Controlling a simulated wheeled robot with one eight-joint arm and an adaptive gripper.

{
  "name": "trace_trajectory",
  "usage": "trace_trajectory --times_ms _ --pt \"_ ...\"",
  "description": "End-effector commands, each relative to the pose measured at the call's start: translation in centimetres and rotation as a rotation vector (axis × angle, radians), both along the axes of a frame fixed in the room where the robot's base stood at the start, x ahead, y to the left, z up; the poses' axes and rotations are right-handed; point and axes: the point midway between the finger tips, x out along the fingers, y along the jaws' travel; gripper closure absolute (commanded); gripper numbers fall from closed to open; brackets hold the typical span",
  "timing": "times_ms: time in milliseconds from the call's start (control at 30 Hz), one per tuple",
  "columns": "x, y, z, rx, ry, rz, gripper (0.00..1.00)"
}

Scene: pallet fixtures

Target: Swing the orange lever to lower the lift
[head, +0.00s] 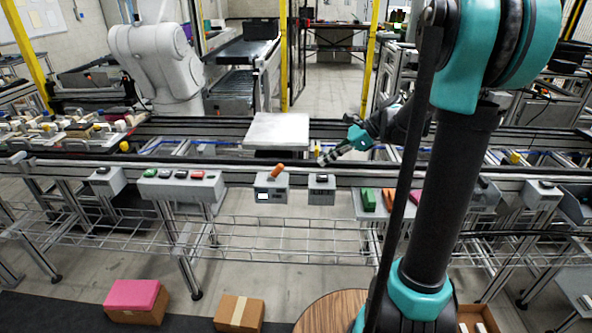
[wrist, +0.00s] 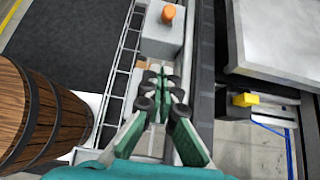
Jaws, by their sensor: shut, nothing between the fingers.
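The orange lever (head: 277,171) sticks up from a small grey control box (head: 270,193) on the front rail of the conveyor. In the wrist view the lever (wrist: 168,13) shows at the top, ahead of the fingers. The lift (head: 277,130) is a pale grey plate standing above the conveyor behind the box; its edge also fills the upper right of the wrist view (wrist: 275,45). My gripper (head: 323,160) is to the right of the lever, over the rail and apart from it. In the wrist view its fingertips (wrist: 160,72) are close together with nothing between them.
A second grey box (head: 321,190) sits just right of the lever box. A button box (head: 180,186) is at the left, and green and red blocks (head: 377,200) are at the right. A wooden barrel (wrist: 40,110) stands left in the wrist view.

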Motion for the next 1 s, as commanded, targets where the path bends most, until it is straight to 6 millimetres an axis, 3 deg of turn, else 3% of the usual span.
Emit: trace_trajectory --times_ms 333,800,1000 --pt "0.0 1.2 -1.1 -0.001 0.000 0.003 1.00" --pt "0.2 7.9 -6.9 -0.002 -0.002 0.005 1.00" --pt "0.3 10.0 -4.9 -0.002 -0.003 0.003 1.00"
